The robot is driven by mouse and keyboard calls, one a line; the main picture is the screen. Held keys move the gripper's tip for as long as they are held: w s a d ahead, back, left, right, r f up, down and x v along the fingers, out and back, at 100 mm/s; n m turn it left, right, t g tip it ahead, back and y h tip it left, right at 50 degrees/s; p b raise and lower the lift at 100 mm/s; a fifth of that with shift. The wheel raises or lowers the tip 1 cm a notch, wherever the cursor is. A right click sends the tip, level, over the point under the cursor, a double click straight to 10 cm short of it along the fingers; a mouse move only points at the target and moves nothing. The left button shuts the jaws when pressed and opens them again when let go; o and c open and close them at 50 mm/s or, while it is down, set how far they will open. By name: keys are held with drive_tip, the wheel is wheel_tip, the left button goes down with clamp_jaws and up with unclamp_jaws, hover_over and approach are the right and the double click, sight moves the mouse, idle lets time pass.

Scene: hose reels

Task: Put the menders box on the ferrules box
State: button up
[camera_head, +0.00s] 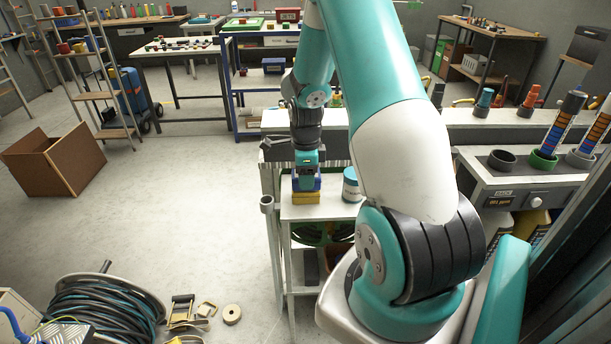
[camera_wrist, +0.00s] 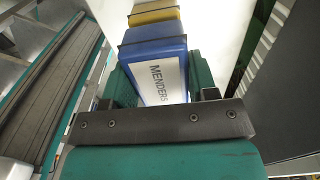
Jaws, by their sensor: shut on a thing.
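The blue menders box (camera_wrist: 158,52) has a white label reading MENDERS in the wrist view. My gripper (camera_wrist: 160,82) is shut on it, with one green finger on each side. In the head view the menders box (camera_head: 306,183) sits right above a yellow box (camera_head: 306,197) on a white-topped cart. The yellow box (camera_wrist: 153,14) shows past the far end of the menders box, in line with it. They look touching or nearly so. The yellow box's label is hidden, so I cannot read whether it says ferrules.
A white jar with a teal lid (camera_head: 351,185) stands close to the right of the boxes on the cart top (camera_head: 325,211). A green hose reel (camera_head: 322,233) is below. A cardboard box (camera_head: 53,164) and a black hose coil (camera_head: 105,310) are on the floor.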

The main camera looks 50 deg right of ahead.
drive_tip(key=shift+f, duration=0.3)
drive_tip(key=shift+f, duration=0.15)
drive_tip(key=o, duration=1)
